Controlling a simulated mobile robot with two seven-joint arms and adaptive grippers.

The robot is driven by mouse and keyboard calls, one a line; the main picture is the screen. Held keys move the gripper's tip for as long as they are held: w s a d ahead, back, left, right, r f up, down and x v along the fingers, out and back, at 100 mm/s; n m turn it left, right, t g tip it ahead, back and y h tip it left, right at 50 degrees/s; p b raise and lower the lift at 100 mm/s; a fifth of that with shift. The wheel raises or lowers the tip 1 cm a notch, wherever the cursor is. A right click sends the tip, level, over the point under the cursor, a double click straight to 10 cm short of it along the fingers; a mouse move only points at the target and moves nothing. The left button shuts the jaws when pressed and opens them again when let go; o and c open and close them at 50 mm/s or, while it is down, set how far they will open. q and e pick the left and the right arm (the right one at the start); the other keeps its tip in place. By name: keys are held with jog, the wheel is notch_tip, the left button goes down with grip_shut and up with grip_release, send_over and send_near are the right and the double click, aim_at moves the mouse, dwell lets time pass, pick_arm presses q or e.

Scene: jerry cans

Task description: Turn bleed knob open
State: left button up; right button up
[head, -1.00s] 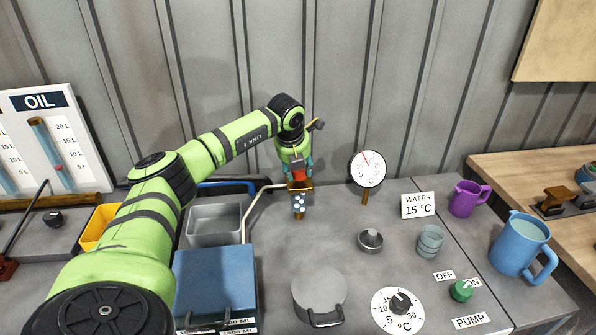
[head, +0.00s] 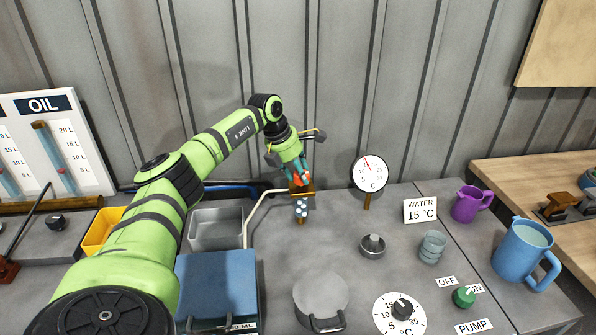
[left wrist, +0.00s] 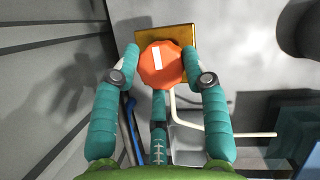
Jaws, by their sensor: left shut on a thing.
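The bleed knob (left wrist: 161,64) is an orange-red, many-sided knob with a white bar mark on its face. In the left wrist view the mark stands nearly upright, leaning slightly. My left gripper (head: 301,178) has its teal fingers on both sides of the knob, shut on it; the fingers also show in the left wrist view (left wrist: 164,72). In the head view the knob is mostly hidden by the fingers. My right gripper is not in view.
A thin cream pipe (head: 256,212) runs from the brass block toward a grey bin (head: 217,228) and blue box (head: 216,287). A round gauge (head: 369,172) stands close to the right of the knob. A WATER sign (head: 420,211) stands farther right.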

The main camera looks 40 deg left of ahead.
pick_arm(q)
jog(key=shift+w+d+r+m, duration=0.15)
jog(key=shift+r+m, duration=0.05)
jog(key=shift+m, duration=0.2)
jog(key=o, duration=1.1)
jog(key=shift+f, duration=0.1)
jog(key=v, duration=1.2)
